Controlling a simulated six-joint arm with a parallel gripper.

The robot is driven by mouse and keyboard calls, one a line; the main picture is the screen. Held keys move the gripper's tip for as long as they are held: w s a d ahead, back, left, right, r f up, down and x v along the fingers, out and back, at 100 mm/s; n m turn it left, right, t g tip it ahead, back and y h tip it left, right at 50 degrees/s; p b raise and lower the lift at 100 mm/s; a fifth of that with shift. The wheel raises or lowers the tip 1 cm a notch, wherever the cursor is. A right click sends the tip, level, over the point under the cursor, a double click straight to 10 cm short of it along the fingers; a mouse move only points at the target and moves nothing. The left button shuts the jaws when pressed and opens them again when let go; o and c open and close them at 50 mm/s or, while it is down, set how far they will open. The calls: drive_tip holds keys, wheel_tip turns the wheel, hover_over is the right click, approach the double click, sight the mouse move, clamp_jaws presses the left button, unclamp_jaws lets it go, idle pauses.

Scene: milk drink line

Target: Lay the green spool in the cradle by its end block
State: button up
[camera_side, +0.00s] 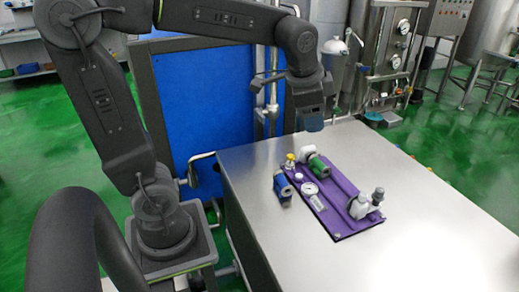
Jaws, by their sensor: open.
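The green spool (319,166) lies at the far end of the purple board (343,234), close to a whitish block (307,153). It looks set along the board, but at this size I cannot tell whether it is fully seated in a cradle. My gripper (312,123) hangs above the table, beyond the board's far end and apart from the spool. It is open and I see nothing held in it. The fingertips are small and hard to make out.
A blue-grey spool (283,187) rests just left of the board. The board also carries a round gauge (310,188), a yellow-topped fitting (290,160) and grey-white fittings (360,206) at its near end. The steel table (430,235) is bare to the right.

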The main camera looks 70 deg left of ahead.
drive_tip(key=s+d+f+n, duration=0.1)
drive_tip(key=s+d+n, duration=0.1)
drive_tip(key=s, duration=0.5)
drive_tip(key=s+d+f+n+t+h, duration=0.1)
drive_tip(key=s+d+f+n, duration=0.1)
drive_tip(key=s, duration=0.5)
drive_tip(key=shift+d+n+h, duration=0.3)
drive_tip(key=shift+d+n, duration=0.1)
drive_tip(key=shift+n, duration=0.2)
